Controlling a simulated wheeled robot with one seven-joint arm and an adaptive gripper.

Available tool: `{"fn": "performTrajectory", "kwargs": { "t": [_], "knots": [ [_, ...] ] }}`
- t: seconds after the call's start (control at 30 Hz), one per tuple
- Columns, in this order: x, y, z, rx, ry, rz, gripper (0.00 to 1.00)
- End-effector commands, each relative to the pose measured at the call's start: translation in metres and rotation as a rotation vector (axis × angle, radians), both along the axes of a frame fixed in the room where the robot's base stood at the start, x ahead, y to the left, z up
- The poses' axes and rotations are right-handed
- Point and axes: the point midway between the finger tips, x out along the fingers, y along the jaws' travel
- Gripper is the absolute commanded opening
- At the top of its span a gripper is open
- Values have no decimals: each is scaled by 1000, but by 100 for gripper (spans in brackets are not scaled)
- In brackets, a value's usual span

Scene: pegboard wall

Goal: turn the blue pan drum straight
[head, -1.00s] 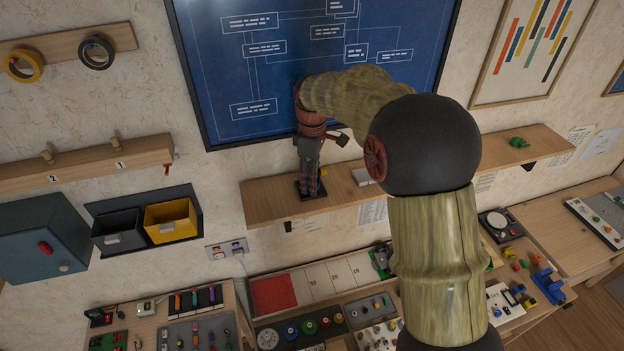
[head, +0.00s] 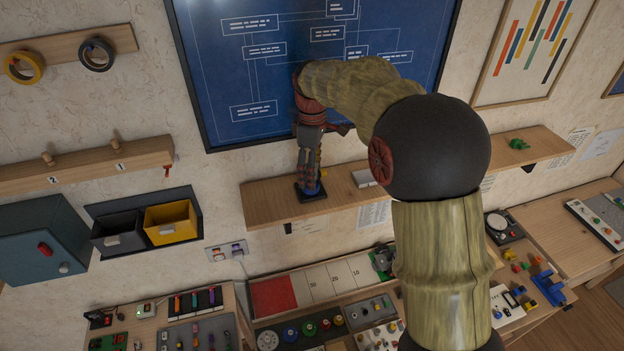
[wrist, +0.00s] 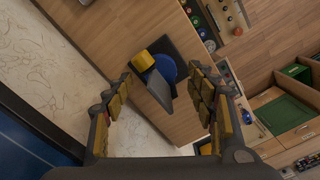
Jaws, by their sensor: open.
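The blue pan drum (wrist: 166,69) shows in the wrist view as a blue disc on a dark square base (wrist: 184,57) on the wooden shelf. A yellow block (wrist: 144,61) and a grey piece (wrist: 159,88) sit over it and hide part of it. In the head view my gripper hides most of the drum; the dark base (head: 312,196) shows below. My gripper (wrist: 161,72) is open, with one finger on each side of the drum unit in the picture. It points down at the shelf in the head view (head: 309,180). I cannot tell whether a finger touches it.
The wooden shelf (head: 262,205) runs along the wall under a blue framed board (head: 230,80). A light grey piece (head: 364,178) and a green object (head: 518,143) are on the shelf. Workbenches with many small parts stand below.

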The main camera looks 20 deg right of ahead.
Motion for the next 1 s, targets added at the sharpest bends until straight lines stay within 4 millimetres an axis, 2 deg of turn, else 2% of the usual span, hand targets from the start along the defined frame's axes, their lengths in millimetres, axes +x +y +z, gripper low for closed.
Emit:
{"fn": "performTrajectory", "kwargs": {
  "t": [0.03, 0.2, 0.4, 0.6, 1.0],
  "knots": [
    [1, 0, 12, 0, -5, 0, 57],
    [1, 0, 46, 0, -4, 0, 57],
    [1, 0, 73, 0, -1, 0, 57],
    [0, 0, 83, -1, -1, 0, 57],
    [0, 0, 83, 0, -1, -1, 57]
  ]
}}
